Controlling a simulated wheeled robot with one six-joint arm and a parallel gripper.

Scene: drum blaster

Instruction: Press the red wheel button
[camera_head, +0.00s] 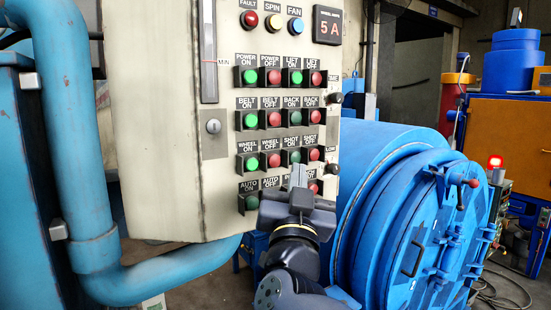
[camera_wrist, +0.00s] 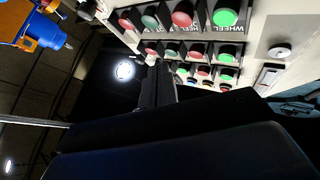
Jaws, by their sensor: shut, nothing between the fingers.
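The red wheel button (camera_head: 274,160) is the WHEEL OFF button, in the third button row of the grey control panel (camera_head: 165,120), right of the green WHEEL ON button (camera_head: 251,163). In the wrist view the red wheel button (camera_wrist: 182,18) is near the top edge, left of a bright green one. My gripper (camera_head: 298,176) is shut and empty. In the head view its tips are below and right of the red wheel button, covering part of the bottom row. In the wrist view the gripper (camera_wrist: 159,72) lies below that button; contact with the panel cannot be told.
Several other green and red buttons surround the wheel button closely. A thick blue pipe (camera_head: 70,120) runs down the left and under the panel. A large blue drum (camera_head: 400,220) stands close at the right. A lit red lamp (camera_head: 495,162) is behind it.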

